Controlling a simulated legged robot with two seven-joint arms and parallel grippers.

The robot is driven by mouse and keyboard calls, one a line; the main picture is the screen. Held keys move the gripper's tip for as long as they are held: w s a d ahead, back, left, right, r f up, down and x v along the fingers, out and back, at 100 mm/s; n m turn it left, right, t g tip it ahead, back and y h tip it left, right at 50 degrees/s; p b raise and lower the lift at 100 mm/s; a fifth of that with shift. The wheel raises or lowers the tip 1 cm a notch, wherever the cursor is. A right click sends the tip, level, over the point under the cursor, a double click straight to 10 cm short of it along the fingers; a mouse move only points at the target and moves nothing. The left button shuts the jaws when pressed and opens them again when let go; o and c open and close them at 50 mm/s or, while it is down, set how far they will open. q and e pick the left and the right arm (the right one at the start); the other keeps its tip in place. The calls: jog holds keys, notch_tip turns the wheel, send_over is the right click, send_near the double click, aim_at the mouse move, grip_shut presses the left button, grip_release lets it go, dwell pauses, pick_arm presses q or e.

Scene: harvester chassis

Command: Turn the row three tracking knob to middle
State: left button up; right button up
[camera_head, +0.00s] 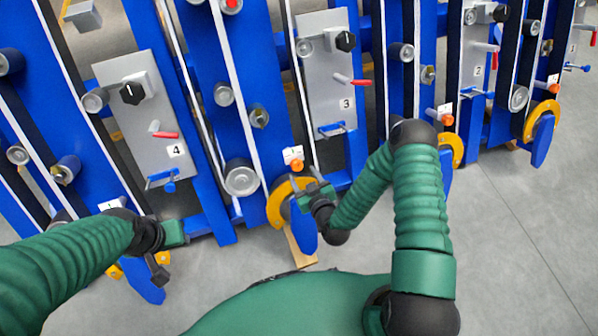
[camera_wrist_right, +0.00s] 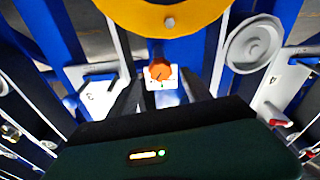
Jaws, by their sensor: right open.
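A small orange knob (camera_head: 297,165) sits on a white label plate just left of the grey panel (camera_head: 335,100) marked 3. In the right wrist view the orange knob (camera_wrist_right: 159,70) is near the centre, with small coloured marks on its plate. Its exact setting is too small to tell. My right gripper (camera_head: 312,180) is just below the knob in the head view. In the wrist view its two dark fingers (camera_wrist_right: 162,93) are apart and empty, aimed at the knob, not visibly touching it. My left gripper (camera_head: 160,262) is low at the left, its fingers unclear.
A yellow ring with a blue plate (camera_head: 305,232) hangs close to my right gripper. Panel 3 carries a black knob (camera_head: 345,41), a red lever (camera_head: 352,81) and a blue handle (camera_head: 337,129). Panel 4 (camera_head: 150,105) is at left. Grey floor (camera_head: 500,260) is clear at right.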

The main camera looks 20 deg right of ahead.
aim_at(298, 168)
jog(key=b+x, duration=0.1)
jog(key=x, duration=0.4)
jog(key=shift+c, duration=0.4)
grip_shut()
